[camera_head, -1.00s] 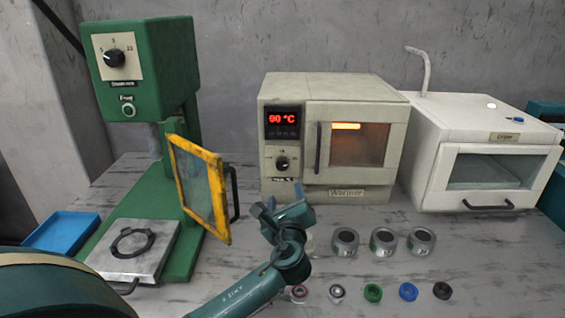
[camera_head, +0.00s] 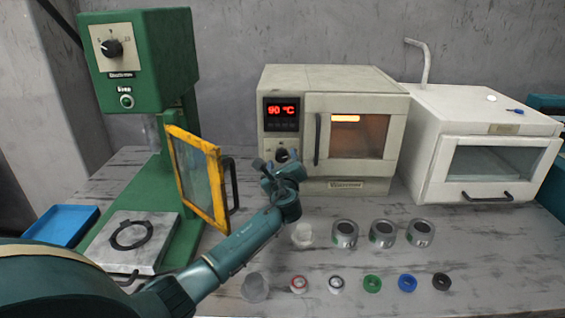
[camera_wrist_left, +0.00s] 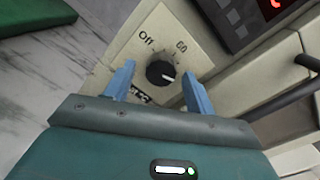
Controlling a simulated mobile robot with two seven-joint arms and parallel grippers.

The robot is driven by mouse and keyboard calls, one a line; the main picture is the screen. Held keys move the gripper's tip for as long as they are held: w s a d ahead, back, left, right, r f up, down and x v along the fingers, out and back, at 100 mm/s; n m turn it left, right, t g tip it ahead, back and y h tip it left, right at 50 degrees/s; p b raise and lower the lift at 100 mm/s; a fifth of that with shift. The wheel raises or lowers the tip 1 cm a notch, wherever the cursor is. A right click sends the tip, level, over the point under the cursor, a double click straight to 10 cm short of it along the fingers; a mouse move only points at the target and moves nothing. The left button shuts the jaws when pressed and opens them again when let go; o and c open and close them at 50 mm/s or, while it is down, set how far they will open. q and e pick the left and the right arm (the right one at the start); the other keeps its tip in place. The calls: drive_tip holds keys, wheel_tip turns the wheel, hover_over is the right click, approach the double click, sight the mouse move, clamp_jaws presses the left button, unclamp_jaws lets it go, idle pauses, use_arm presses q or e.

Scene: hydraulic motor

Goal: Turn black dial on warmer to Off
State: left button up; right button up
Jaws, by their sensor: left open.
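The warmer (camera_head: 335,87) is a beige oven with a lit window and a red display (camera_head: 282,111) reading 90 °C. Its black dial (camera_wrist_left: 160,73) sits on a beige plate with "Off" and "60" printed above it, and a white mark on the knob points right, away from "Off". In the head view the dial (camera_head: 282,154) is partly hidden by my left gripper (camera_head: 276,163), which is right in front of it. In the left wrist view my left gripper (camera_wrist_left: 158,85) is open, with its blue fingers on either side of the dial. Contact cannot be told.
The warmer's door handle (camera_head: 318,139) stands just right of the dial. A green press (camera_head: 143,62) with a yellow-framed guard (camera_head: 222,187) is close on the left. A white dryer (camera_head: 478,150) stands right. Several metal cups and coloured rings lie in front.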

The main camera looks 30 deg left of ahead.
use_arm(q)
drive_tip(key=shift+c, duration=0.4)
drive_tip(key=c, duration=0.9)
